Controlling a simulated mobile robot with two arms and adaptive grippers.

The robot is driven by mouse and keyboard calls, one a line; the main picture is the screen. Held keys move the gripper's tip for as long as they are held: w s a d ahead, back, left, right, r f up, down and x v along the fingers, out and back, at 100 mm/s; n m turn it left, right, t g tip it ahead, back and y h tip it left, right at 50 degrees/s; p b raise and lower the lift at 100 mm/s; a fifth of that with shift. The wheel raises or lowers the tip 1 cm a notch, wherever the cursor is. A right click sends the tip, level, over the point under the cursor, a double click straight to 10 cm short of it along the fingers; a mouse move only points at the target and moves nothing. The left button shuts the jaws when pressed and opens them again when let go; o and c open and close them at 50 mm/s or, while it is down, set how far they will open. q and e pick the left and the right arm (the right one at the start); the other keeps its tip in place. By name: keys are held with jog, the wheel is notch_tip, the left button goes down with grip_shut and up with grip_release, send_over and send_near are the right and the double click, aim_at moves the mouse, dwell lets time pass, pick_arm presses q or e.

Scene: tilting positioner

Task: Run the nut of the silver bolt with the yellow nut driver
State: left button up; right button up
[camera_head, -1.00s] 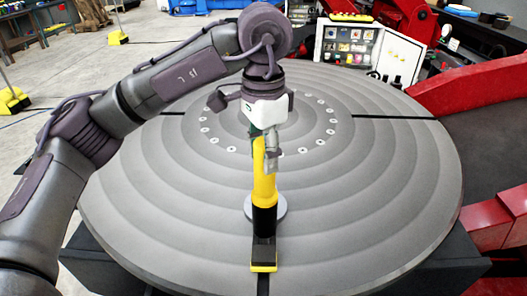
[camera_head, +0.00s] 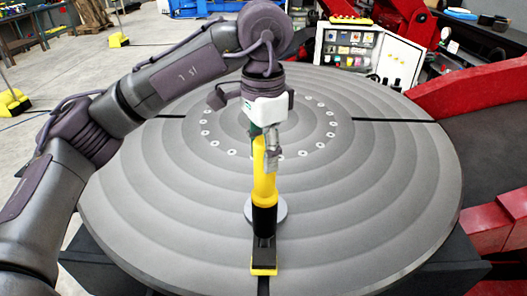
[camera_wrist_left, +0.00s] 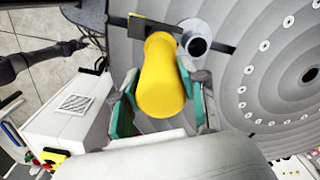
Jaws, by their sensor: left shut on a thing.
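My left gripper (camera_head: 262,148) is shut on the yellow nut driver (camera_head: 264,180), holding it nearly upright above the near part of the round plate. In the left wrist view the driver (camera_wrist_left: 161,78) is seen along its length between the gripper's teal pads (camera_wrist_left: 160,105). Its lower part is black, over a short grey piece and a black block with yellow edges (camera_head: 263,271). I cannot tell whether these touch. A pale disc (camera_head: 282,210) is behind the driver; the wrist view shows a ring with a dark centre on it. I cannot clearly identify the silver bolt or its nut.
The large grey ringed plate (camera_head: 380,190) fills the middle, with a circle of small pale studs and dark radial slots. Red machine parts (camera_head: 480,95) stand at the right. An open white control cabinet (camera_head: 372,52) stands behind. Most of the plate is clear.

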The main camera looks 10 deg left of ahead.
pick_arm(q)
jog(key=shift+s+d+r+p, duration=0.1)
jog(key=shift+s+r+p, duration=0.05)
jog(key=shift+r+p, duration=0.35)
dwell(1.1)
jog(key=shift+r, duration=0.2)
jog(key=shift+r+p, duration=0.45)
jog(key=shift+p, duration=0.05)
jog(key=r+p, duration=0.4)
jog(key=r, duration=0.1)
jog(key=shift+w, duration=0.2)
dwell(0.7)
